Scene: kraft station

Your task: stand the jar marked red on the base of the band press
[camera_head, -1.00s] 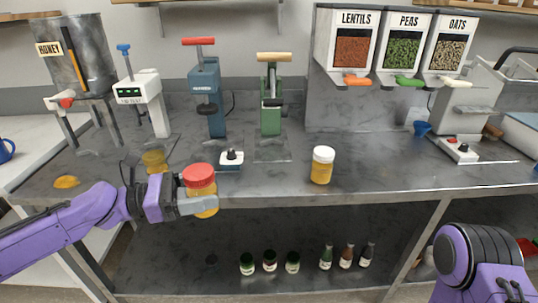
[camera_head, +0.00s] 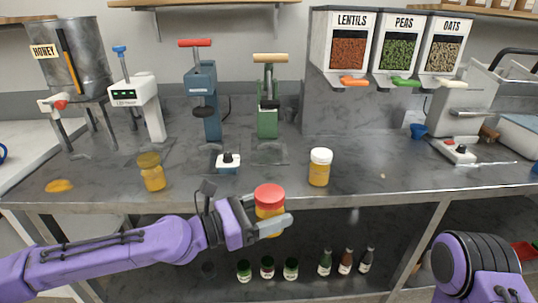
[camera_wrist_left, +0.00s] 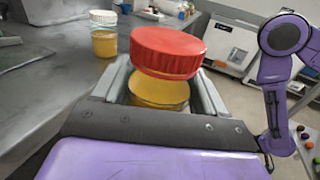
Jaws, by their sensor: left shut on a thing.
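The jar marked red (camera_head: 269,198), amber with a red lid, is upright in my left gripper (camera_head: 268,222), in front of the counter's front edge. The left wrist view shows its red lid (camera_wrist_left: 168,52) above the amber body, with the fingers shut on either side. At the back of the counter stand a blue press (camera_head: 204,98) with a red handle and a green press (camera_head: 267,105) with a tan handle. No label tells me which is the band press. My right arm shows at lower right, but its gripper is not visible.
A small box with a black knob (camera_head: 228,161) sits before the presses. A yellow patch (camera_head: 59,186) lies at left. The counter's front middle is mostly clear.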

